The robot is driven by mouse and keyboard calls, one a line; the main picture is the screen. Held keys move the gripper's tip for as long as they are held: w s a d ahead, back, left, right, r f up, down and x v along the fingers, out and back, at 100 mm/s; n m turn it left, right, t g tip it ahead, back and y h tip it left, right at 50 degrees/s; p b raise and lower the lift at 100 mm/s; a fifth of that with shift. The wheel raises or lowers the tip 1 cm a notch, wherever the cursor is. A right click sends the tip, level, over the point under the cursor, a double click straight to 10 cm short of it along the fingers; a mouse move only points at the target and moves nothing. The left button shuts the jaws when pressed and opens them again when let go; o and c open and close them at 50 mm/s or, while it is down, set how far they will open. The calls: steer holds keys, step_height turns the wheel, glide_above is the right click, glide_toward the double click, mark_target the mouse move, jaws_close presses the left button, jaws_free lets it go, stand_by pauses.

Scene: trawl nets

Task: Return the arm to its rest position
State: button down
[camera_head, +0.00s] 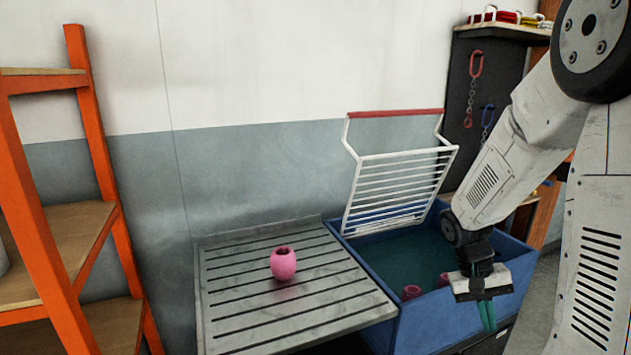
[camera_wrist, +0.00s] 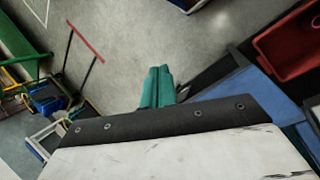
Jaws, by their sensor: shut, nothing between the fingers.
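My arm (camera_head: 510,150) reaches down from the upper right in the head view, bent at the elbow. My gripper (camera_head: 487,316) hangs at its end with the green fingers pointing down, in front of the right side of the blue bin. In the wrist view the green fingers (camera_wrist: 157,87) lie side by side, shut and empty, over grey floor.
A pink float (camera_head: 284,264) stands on a slatted grey table (camera_head: 240,318). Orange shelving (camera_head: 103,160) stands left. A red crate (camera_wrist: 290,45) shows in the wrist view.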

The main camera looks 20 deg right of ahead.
steer(key=s+a+r+n+t+y, duration=0.1)
steer(key=s+a+r+n+t, duration=0.1)
steer(key=s+a+r, duration=0.4)
steer(key=s+a+r+n+t+y, duration=0.1)
steer(key=s+a+r+n+t, duration=0.2)
steer(key=s+a+r, duration=0.3)
steer(key=a+r+t, duration=0.1)
steer(key=a+r, duration=0.4)
steer(key=a, duration=0.4)
steer(key=shift+n, duration=0.3)
